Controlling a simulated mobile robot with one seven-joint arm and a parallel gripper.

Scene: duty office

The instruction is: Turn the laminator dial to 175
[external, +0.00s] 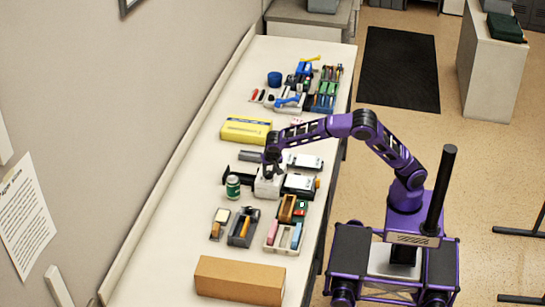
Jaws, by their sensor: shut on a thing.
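A small white box-shaped machine (269,187), which looks like the laminator, sits on the long table in the external view. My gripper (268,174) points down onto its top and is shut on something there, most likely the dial. The dial and its number marks are too small and hidden by the gripper, so I cannot read the setting.
A green jar (233,187) stands just left of the machine. A black and white device (300,186) is close on its right. A yellow box (246,130) lies behind, trays (243,228) of supplies and a brown box (239,281) in front.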

